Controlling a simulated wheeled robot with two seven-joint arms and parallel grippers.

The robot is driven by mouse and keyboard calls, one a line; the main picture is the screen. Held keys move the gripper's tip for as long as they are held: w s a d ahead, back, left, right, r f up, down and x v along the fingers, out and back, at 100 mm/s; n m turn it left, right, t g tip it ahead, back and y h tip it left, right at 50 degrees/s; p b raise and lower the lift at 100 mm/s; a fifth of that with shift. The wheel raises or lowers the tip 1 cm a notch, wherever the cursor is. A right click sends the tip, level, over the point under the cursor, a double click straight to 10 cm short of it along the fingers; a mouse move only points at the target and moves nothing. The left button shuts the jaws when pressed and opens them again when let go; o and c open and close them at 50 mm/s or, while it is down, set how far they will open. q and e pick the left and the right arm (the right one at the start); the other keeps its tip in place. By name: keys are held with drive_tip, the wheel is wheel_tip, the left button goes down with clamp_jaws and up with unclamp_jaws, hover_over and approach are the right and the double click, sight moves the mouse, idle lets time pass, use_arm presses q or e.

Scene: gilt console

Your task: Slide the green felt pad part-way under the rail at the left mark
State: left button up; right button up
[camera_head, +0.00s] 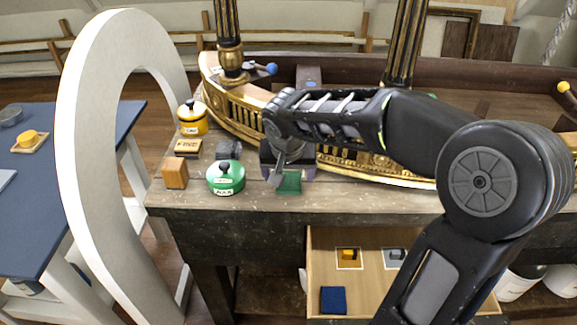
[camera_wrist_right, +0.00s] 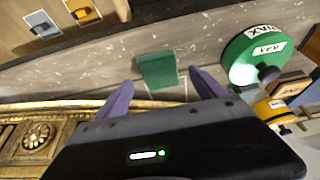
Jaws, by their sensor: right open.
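The green felt pad (camera_head: 289,183) lies flat on the worn wooden bench top (camera_head: 330,198), near its front edge. In the right wrist view the pad (camera_wrist_right: 157,70) lies just beyond and between the purple fingertips of my right gripper (camera_wrist_right: 160,86). My right gripper (camera_head: 287,173) is open and empty, low over the bench. A thin pale outline shows on the wood beside the pad. The gilded rail (camera_head: 240,119) runs behind the pad; it also shows in the right wrist view (camera_wrist_right: 38,135). My arm hides part of the rail. My left gripper is not in view.
A green wax tin (camera_head: 226,180), an orange block (camera_head: 175,173), a dark grey piece (camera_head: 229,149) and a yellow tin (camera_head: 192,120) stand left of the pad. An open drawer (camera_head: 375,290) below holds a blue pad (camera_head: 333,300). A white arch (camera_head: 75,150) rises at left.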

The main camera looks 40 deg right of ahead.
sight(289, 182)
drive_tip(key=shift+x, duration=1.3)
drive_tip(key=shift+c, duration=0.3)
drive_tip(key=c, duration=1.4)
